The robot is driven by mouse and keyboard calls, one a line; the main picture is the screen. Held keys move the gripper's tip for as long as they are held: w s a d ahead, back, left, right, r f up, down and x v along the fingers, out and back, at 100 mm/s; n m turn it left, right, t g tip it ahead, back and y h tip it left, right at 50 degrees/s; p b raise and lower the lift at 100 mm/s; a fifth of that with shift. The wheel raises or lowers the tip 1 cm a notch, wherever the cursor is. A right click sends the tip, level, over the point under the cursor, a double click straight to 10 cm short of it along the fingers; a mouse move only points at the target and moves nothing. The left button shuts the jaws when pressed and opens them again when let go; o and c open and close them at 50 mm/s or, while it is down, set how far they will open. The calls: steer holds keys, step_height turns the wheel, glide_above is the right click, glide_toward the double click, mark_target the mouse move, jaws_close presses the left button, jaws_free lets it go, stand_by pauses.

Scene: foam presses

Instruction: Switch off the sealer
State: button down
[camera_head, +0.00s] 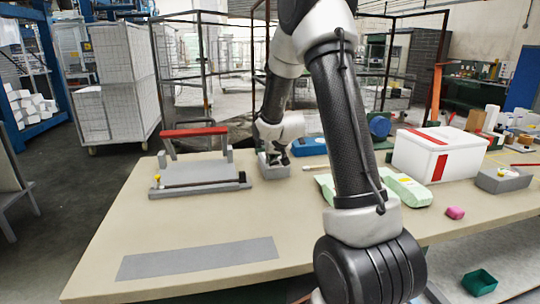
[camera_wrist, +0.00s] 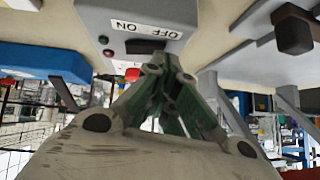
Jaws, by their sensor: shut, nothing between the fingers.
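The sealer (camera_head: 200,172) stands on the left part of the table, a grey frame with a raised red-handled arm (camera_head: 194,132). A small grey control box (camera_head: 274,171) sits just right of it. In the wrist view the box (camera_wrist: 180,12) appears upside down, with a white ON/OFF label (camera_wrist: 145,29), a dark switch slot (camera_wrist: 146,47) and a small reddish spot. My gripper (camera_head: 275,156) is at the box, fingers shut and empty. Its fingertips (camera_wrist: 161,63) are close to the switch slot and partly cover it; I cannot tell if they touch. The switch position is unclear.
A blue object (camera_head: 309,146) lies just right of the box.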

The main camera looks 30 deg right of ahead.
steer(key=shift+d, duration=0.1)
steer(key=shift+s+d+r, duration=0.15)
steer(key=shift+d, duration=0.2)
steer(key=shift+s+d+r, duration=0.1)
steer(key=shift+d, duration=0.25)
